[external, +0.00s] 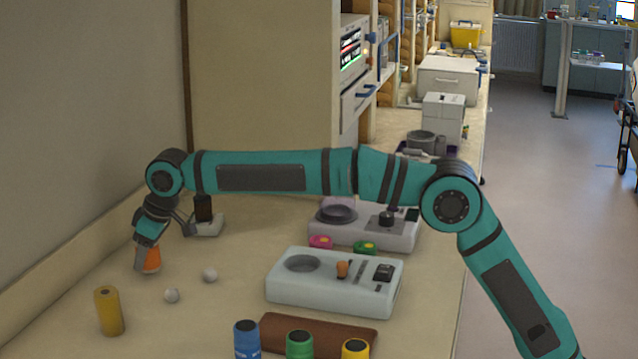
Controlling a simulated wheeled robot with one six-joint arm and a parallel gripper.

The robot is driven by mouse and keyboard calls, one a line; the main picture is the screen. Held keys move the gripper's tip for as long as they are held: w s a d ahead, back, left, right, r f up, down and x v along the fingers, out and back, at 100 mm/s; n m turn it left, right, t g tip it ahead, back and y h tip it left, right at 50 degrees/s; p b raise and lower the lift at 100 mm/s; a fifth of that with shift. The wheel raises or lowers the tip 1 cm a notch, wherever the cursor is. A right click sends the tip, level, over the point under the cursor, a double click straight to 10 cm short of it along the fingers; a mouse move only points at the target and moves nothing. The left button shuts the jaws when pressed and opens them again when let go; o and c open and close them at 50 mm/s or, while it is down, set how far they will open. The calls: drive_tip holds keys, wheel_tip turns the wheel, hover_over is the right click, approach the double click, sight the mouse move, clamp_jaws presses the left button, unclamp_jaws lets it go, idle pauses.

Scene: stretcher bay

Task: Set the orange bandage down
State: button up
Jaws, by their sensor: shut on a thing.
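The orange bandage (151,260) is at the left of the counter in the external view. My gripper (149,250) points down and is shut on it. The upper part of the bandage is hidden by the gripper. Its lower end is at or just above the counter top (215,297); I cannot tell whether it touches.
Blue (247,341), green (299,346) and yellow-capped (355,349) cylinders stand in front, by a brown pad (320,327).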

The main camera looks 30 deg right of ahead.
drive_tip(key=shift+f, duration=0.6)
drive_tip(key=o, duration=1)
drive_tip(key=shift+f, duration=0.1)
drive_tip(key=shift+c, duration=0.2)
drive_tip(key=v, duration=1.2)
drive_tip(key=shift+r, duration=0.2)
